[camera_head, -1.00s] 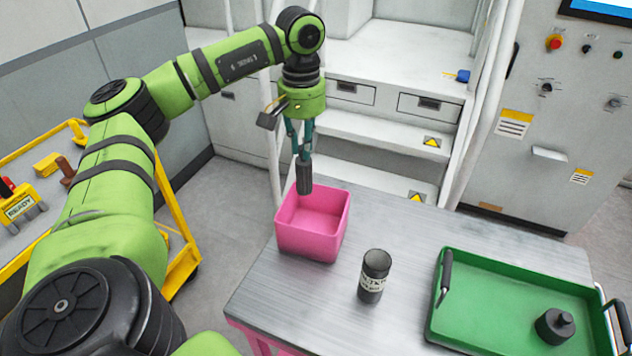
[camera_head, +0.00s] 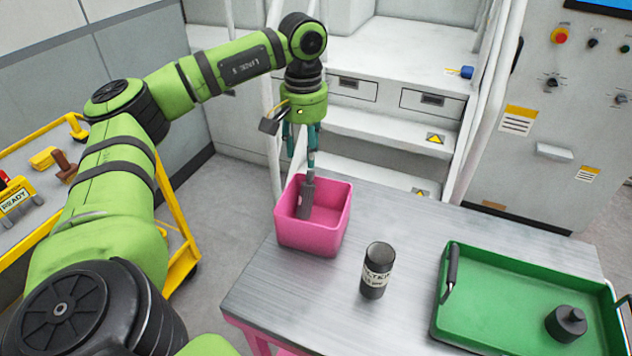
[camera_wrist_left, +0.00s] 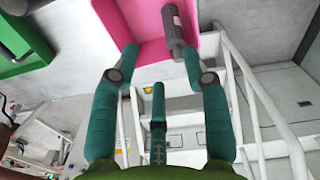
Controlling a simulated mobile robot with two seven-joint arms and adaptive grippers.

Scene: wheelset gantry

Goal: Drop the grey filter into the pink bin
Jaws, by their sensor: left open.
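The grey filter (camera_head: 306,196) is a dark grey cylinder at the pink bin, its lower part inside the walls, tilted slightly. The pink bin (camera_head: 312,237) is an open square box on the metal table. My left gripper (camera_head: 303,152) is above the bin with its fingers apart, and the filter is just below it. In the left wrist view the filter (camera_wrist_left: 172,28) shows against the pink bin (camera_wrist_left: 144,17), beyond the spread fingertips (camera_wrist_left: 158,62). I cannot tell whether the filter touches the bin floor. My right gripper is not in view.
A black labelled canister (camera_head: 376,270) stands on the metal table (camera_head: 300,290) right of the bin. A green tray (camera_head: 500,278) with a black capped part (camera_head: 566,323) lies at the right. A yellow cart (camera_head: 178,205) stands left. White steps (camera_head: 385,140) rise behind the table.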

